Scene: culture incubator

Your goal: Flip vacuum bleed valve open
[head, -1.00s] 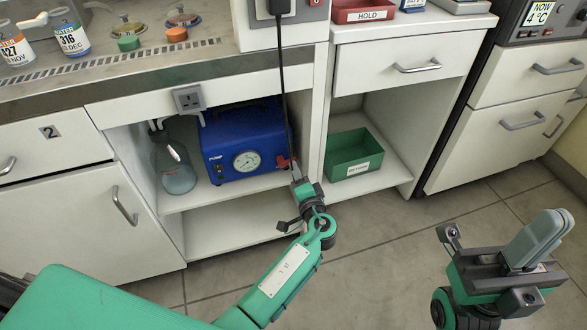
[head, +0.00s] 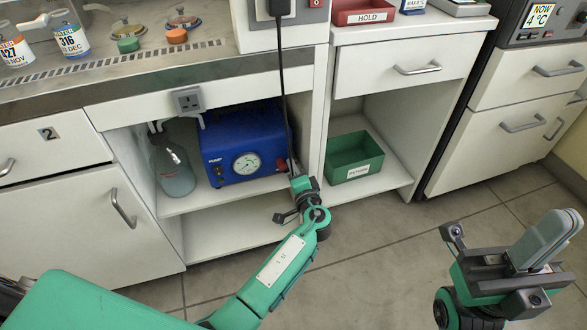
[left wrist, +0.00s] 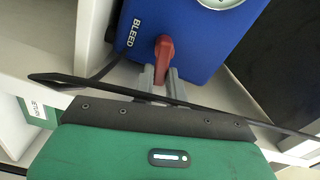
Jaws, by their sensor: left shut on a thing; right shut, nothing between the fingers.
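The blue pump (head: 225,140) stands in the open cabinet bay, with a round dial (head: 246,163) on its front. A red bleed valve lever (head: 282,163) is at its right front edge. In the left wrist view the red lever (left wrist: 164,54) sits beside the word BLEED on the blue pump face (left wrist: 193,40). My left gripper (head: 293,174) is at the lever; in its wrist view the grey fingers (left wrist: 161,76) are shut on the lever's end. My right gripper (head: 545,240) is shut and empty, away at the lower right.
A black cable (head: 283,85) hangs down by the pump and crosses the left wrist view (left wrist: 100,84) close to the fingers. A glass bottle (head: 172,170) stands left of the pump. A green RETURN tray (head: 352,160) is on the shelf to the right.

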